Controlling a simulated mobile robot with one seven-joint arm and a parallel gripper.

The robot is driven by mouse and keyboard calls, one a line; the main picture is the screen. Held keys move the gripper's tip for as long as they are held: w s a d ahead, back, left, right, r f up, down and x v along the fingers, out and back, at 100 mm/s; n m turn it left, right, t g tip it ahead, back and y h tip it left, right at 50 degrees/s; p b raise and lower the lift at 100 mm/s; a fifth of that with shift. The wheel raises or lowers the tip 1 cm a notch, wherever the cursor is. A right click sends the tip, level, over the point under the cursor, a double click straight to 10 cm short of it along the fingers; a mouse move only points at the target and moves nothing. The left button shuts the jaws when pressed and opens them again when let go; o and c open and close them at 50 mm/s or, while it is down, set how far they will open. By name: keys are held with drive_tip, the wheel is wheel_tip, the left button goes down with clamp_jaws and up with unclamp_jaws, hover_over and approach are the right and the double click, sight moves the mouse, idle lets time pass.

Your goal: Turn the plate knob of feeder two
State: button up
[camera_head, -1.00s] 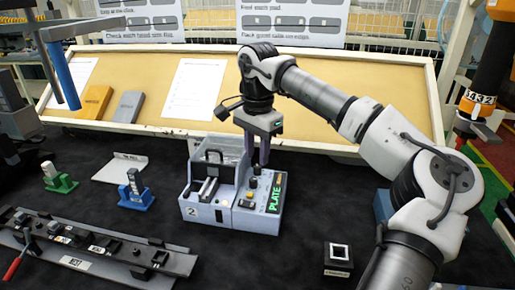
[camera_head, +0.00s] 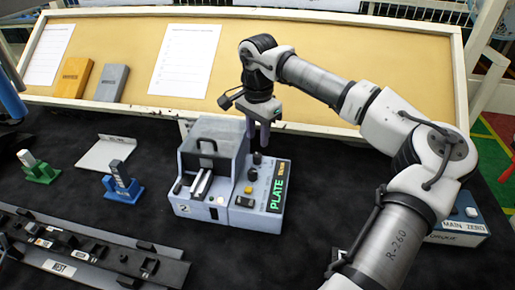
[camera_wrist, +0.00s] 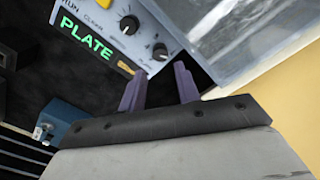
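Feeder two (camera_head: 215,208) is a grey box marked 2 with a clear cover and a green PLATE display (camera_head: 276,194). Its panel carries two black knobs, a rear one (camera_head: 257,158) and a front one (camera_head: 252,174). In the wrist view, a larger knob (camera_wrist: 130,25) sits near a RUN/CLEAR label, and a smaller knob (camera_wrist: 160,51) lies closer to my fingers. My gripper (camera_head: 258,134) is above the rear of the panel. The wrist view shows its two purple fingers (camera_wrist: 158,82) apart, with nothing between them, short of the smaller knob.
A blue MAIN ZERO box (camera_head: 460,228) stands right of my arm. Green (camera_head: 40,174) and blue (camera_head: 123,190) holders and a white plate (camera_head: 106,153) stand left of the feeder. A dark rail (camera_head: 95,255) lies in front. The tilted board (camera_head: 300,95) is close behind my gripper.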

sight(257, 154)
wheel_tip(257, 154, down, 7)
drive_tip(key=shift+p, duration=0.8)
clamp_jaws()
